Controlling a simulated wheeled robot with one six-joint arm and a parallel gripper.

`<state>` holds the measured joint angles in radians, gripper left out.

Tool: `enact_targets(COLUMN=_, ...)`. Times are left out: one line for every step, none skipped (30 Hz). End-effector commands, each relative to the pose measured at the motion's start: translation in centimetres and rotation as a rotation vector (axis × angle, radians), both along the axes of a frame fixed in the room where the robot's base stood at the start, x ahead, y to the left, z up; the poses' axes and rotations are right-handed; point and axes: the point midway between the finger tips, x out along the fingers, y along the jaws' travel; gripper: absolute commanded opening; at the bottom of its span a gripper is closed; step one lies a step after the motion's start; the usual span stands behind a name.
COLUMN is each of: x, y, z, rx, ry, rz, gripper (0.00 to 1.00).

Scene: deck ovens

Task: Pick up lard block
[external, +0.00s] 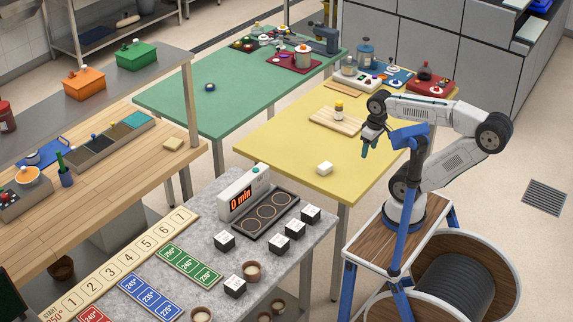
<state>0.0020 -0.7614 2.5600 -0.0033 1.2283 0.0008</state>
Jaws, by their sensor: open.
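A small white block (324,169), which looks like the lard block, sits near the front edge of the yellow table (290,130). My gripper (365,153) points down above the same table, to the right of the white block and higher than it. It is open, and I see nothing held in it. The gap between its fingers is too small to make out clearly.
A red tray (428,86) and other items stand at the table's back. Yellow surface around the block is clear.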

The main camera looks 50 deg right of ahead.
Motion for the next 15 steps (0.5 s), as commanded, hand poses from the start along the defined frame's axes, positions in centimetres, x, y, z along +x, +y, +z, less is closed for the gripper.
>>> enact_targets(x=0.0, y=0.0, z=0.0, rx=0.000, ry=0.000, rz=0.000, gripper=0.62)
enact_targets(x=0.0, y=0.0, z=0.0, rx=0.000, ry=0.000, rz=0.000, gripper=0.64)
enact_targets(x=0.0, y=0.0, z=0.0, rx=0.000, ry=0.000, rz=0.000, gripper=0.64)
enact_targets(x=0.0, y=0.0, z=0.0, rx=0.000, ry=0.000, rz=0.000, gripper=0.64)
enact_targets(x=0.0, y=0.0, z=0.0, rx=0.000, ry=0.000, rz=0.000, gripper=0.64)
enact_targets(x=0.0, y=0.0, z=0.0, rx=0.000, ry=0.000, rz=0.000, gripper=0.64)
enact_targets(x=0.0, y=0.0, z=0.0, rx=0.000, ry=0.000, rz=0.000, gripper=0.64)
enact_targets(x=0.0, y=0.0, z=0.0, rx=0.000, ry=0.000, rz=0.000, gripper=0.64)
enact_targets(x=0.0, y=0.0, z=0.0, rx=0.000, ry=0.001, rz=-0.001, gripper=0.64)
enact_targets(x=0.1, y=0.0, z=0.0, rx=0.002, ry=0.003, rz=-0.004, gripper=0.64)
enact_targets(x=0.2, y=0.0, z=-0.1, rx=0.006, ry=0.009, rz=-0.009, gripper=0.64)
enact_targets(x=0.4, y=0.1, z=-0.1, rx=0.016, ry=0.020, rz=-0.021, gripper=0.64)
enact_targets(x=0.6, y=0.1, z=-0.2, rx=0.025, ry=0.031, rz=-0.034, gripper=0.64)
enact_targets(x=0.9, y=0.1, z=-0.3, rx=0.037, ry=0.048, rz=-0.051, gripper=0.64)
enact_targets(x=1.4, y=0.2, z=-0.5, rx=0.059, ry=0.074, rz=-0.081, gripper=0.64)
